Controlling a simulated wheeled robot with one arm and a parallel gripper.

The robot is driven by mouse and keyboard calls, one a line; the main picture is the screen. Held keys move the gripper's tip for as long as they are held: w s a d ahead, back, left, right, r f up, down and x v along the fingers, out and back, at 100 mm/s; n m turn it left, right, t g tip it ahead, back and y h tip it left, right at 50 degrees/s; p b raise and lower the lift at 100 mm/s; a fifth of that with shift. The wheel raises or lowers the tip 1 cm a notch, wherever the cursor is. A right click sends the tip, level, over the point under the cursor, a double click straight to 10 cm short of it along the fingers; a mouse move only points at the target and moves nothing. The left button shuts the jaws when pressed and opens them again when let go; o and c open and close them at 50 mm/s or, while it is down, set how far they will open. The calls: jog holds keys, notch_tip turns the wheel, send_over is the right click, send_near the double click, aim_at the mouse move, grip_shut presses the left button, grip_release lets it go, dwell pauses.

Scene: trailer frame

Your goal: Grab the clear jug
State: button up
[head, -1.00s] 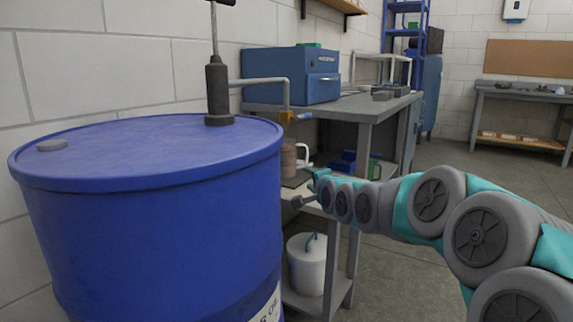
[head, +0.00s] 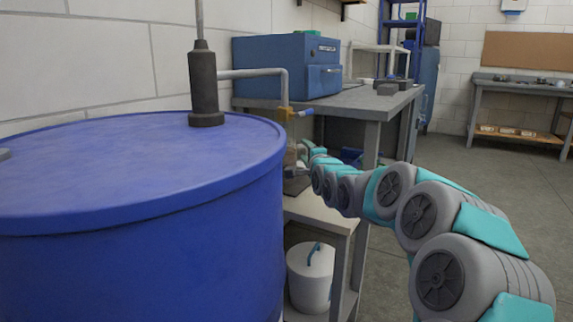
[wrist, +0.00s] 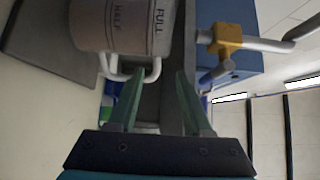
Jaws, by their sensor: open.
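The clear jug (wrist: 118,26) shows in the wrist view at the top left, with FULL and HALF marks and a white handle (wrist: 150,74) pointing toward my gripper (wrist: 160,76). My gripper is open. Its left fingertip overlaps the handle in the picture; I cannot tell whether they touch. The right finger is apart from the handle, on its right. In the head view the jug (head: 290,154) is mostly hidden behind the drum and my arm, on the bench's lower shelf. My gripper (head: 302,160) is beside it there.
A big blue drum (head: 130,165) with an upright pump (head: 204,90) stands close on the left. A pipe with a brass valve (head: 284,113) overhangs the jug's spot. A workbench (head: 365,103) holds a blue box (head: 288,66). A white bucket (head: 311,275) stands below. Open floor is right.

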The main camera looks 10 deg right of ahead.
aim_at(301, 147)
jog(key=w, duration=0.4)
jog(key=shift+w+a+f, duration=0.1)
jog(key=shift+w+f, duration=0.1)
jog(key=shift+w, duration=0.1)
jog(key=shift+c, duration=0.2)
grip_shut()
dwell(1.1)
